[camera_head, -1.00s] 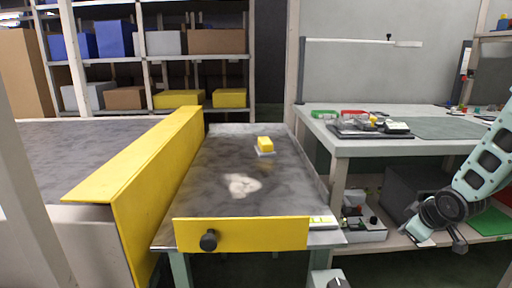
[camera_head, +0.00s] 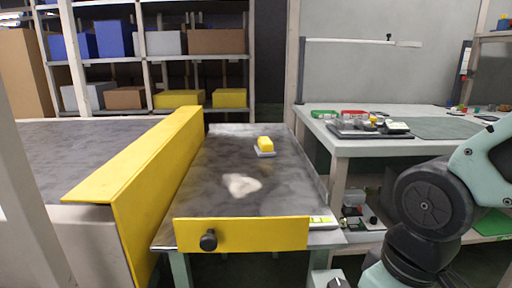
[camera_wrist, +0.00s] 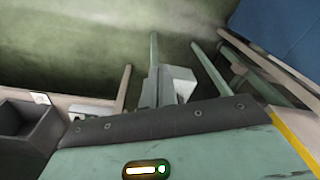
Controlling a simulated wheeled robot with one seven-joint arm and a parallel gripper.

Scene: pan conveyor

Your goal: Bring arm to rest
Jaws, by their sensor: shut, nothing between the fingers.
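My arm shows at the right edge of the head view, as pale green links with a large dark round joint. It is bent and reaches down out of the bottom of the picture. The gripper is out of sight there, and I cannot make out its fingers in the wrist view. The wrist view is tilted and shows a pale green panel with a dark edge and a lit indicator close below the camera, with floor and thin legs beyond it.
The conveyor table (camera_head: 215,172) bears a yellow block on a grey base (camera_head: 265,147) and a pale lump (camera_head: 241,185). A yellow barrier (camera_head: 150,165) stands at its left. The workbench (camera_head: 370,148) at right holds a dark tray and small parts, close behind my arm.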

